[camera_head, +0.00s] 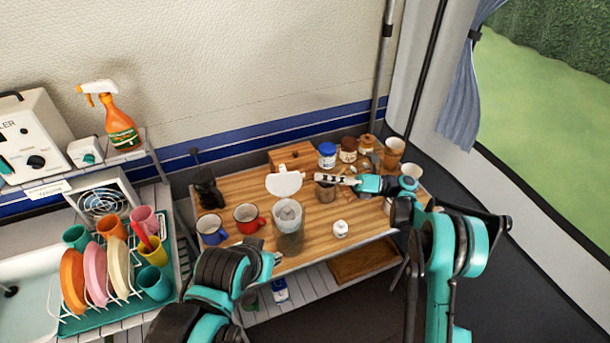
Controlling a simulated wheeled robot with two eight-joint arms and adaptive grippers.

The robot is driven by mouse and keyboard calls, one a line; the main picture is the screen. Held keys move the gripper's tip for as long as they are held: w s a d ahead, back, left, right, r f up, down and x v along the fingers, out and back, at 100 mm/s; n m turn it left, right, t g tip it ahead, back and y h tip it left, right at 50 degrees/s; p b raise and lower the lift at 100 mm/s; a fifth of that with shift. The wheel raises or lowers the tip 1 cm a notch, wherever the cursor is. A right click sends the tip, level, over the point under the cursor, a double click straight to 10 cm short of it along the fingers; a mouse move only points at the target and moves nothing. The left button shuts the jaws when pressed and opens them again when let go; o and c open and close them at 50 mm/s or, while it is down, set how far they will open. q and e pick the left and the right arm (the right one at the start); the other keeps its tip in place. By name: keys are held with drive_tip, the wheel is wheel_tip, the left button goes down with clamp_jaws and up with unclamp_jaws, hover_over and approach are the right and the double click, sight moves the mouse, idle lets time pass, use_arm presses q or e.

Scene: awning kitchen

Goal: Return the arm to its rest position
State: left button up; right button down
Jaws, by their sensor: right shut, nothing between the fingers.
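My right arm comes in from the right, over the wooden table (316,243). My left arm is at the lower middle, in front of the table. Its gripper (274,260) shows only in part near the table's front edge, and its fingers are too small to judge.
A clear jug (289,222), a red mug (249,219), a blue mug (211,230) and a small white pot (340,229) stand on the table. Several jars line the back right. A dish rack (110,304) is at left. Open floor lies right.

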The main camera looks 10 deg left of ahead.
drive_tip(key=s+d+r+n+t+h, duration=0.5)
drive_tip(key=s+d+n+t+h, duration=0.2)
drive_tip(key=s+d+n+h, duration=0.3)
drive_tip(key=s+d+f+n+t+h+b, duration=0.1)
drive_tip(key=s+d+f+n+t+h, duration=0.1)
drive_tip(key=s+d+n, duration=0.5)
drive_tip(key=s+d+f+n+t+h, duration=0.2)
drive_tip(key=s+d+f+n+h, duration=0.2)
drive_tip(key=s+d+n+h, duration=0.3)
drive_tip(key=s+d+n, duration=0.1)
drive_tip(key=s+d, duration=0.2)
drive_tip(key=s, duration=0.1)
drive_tip(key=shift+d+b, duration=0.35)
drive_tip(key=shift+d, duration=0.05)
